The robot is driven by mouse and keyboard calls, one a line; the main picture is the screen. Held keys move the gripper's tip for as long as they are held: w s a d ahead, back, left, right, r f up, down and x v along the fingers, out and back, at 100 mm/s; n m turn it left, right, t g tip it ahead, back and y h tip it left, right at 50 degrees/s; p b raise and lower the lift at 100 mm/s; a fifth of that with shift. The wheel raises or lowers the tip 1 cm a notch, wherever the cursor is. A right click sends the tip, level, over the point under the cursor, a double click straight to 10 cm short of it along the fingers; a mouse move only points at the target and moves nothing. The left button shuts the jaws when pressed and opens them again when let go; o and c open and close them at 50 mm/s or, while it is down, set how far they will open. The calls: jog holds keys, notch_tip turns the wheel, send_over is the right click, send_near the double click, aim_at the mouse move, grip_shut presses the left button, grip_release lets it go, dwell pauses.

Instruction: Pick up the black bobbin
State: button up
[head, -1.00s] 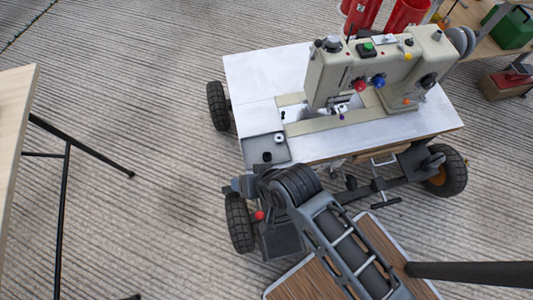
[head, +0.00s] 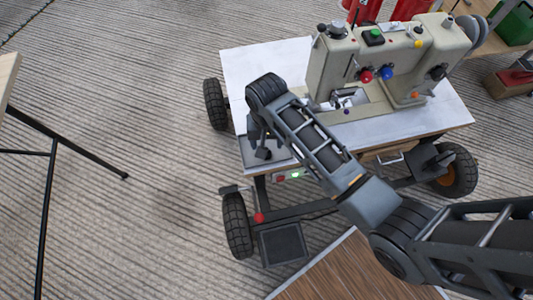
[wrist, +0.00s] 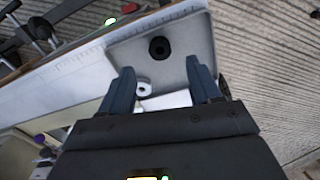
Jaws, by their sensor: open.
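The black bobbin (wrist: 159,47) lies on a grey tray (wrist: 187,35) at the corner of the sewing table. In the wrist view it sits just ahead of my gripper (wrist: 160,66), roughly midway between the two fingertips and slightly beyond them. My gripper is open and empty, and no contact with the bobbin shows. A pale bobbin (wrist: 144,88) with a dark hole lies between the fingers, nearer the palm. In the head view my gripper (head: 262,146) is over the tray and covers much of it, so I cannot clearly separate the black bobbin there.
A beige sewing machine (head: 390,65) stands on the white table (head: 250,65), right of my gripper. The table rides on a wheeled frame with black tyres (head: 238,225). A wooden table (head: 8,75) is at far left. Open ribbed floor lies between them.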

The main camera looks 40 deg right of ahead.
notch_tip(320, 180, down, 5)
jog(key=shift+s+a+f+b, duration=0.1)
jog(key=shift+f+b, duration=0.05)
jog(key=shift+b, duration=0.6)
jog(key=c, duration=1.1)
